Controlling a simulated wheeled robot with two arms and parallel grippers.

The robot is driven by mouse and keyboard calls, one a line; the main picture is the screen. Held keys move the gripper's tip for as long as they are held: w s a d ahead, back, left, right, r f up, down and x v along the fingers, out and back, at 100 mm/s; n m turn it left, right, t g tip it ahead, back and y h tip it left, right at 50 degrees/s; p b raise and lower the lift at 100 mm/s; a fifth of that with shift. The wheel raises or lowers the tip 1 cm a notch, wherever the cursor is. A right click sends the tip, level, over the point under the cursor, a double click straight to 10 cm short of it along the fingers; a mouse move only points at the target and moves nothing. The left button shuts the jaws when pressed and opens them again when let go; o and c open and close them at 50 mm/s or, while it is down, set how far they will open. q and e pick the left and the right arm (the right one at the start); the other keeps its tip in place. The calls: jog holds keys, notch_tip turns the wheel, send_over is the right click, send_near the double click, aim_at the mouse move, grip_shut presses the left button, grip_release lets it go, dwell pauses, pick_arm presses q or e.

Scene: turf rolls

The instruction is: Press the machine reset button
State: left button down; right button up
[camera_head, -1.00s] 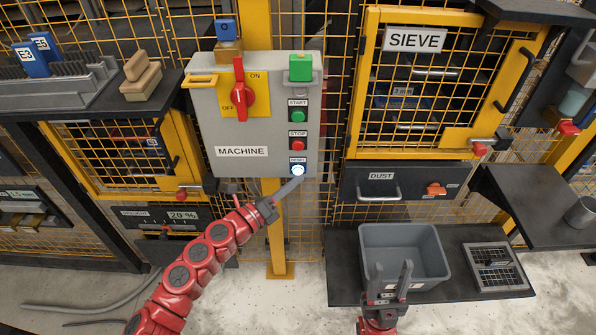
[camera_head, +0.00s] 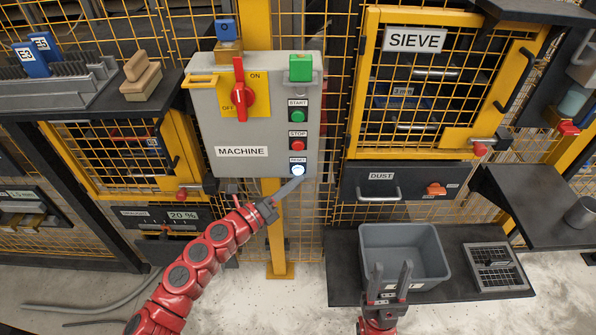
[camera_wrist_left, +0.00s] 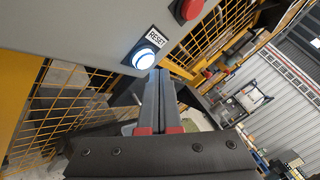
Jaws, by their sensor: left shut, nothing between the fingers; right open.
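The reset button (camera_head: 298,169) is a round white button with a lit blue-white glow, under a RESET label at the lower right of the grey machine box (camera_head: 225,120). It also shows in the left wrist view (camera_wrist_left: 144,58). My left gripper (camera_head: 299,180) is shut and empty, its fingertips just below the button. In the left wrist view the shut fingertips (camera_wrist_left: 158,72) reach the button's lower right edge; I cannot tell whether they touch it. My right gripper (camera_head: 391,266) is open and empty in front of the grey bin.
The red stop button (camera_head: 298,145) and green start button (camera_head: 298,116) sit above the reset button. A red rotary switch (camera_head: 240,92) is on the box. The grey bin (camera_head: 430,240) stands on a dark shelf at the right, below the dust drawer (camera_head: 400,183).

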pick_arm(q)
jog(key=shift+w, duration=0.2)
dwell(0.4)
jog(key=shift+w+b, duration=0.25)
jog(key=shift+b, duration=0.05)
jog(key=shift+w+b, duration=0.3)
jog(key=shift+w, duration=0.1)
dwell(0.5)
dwell(0.4)
jog(key=shift+s, duration=0.8)
jog(key=s, duration=0.5)
dwell(0.8)
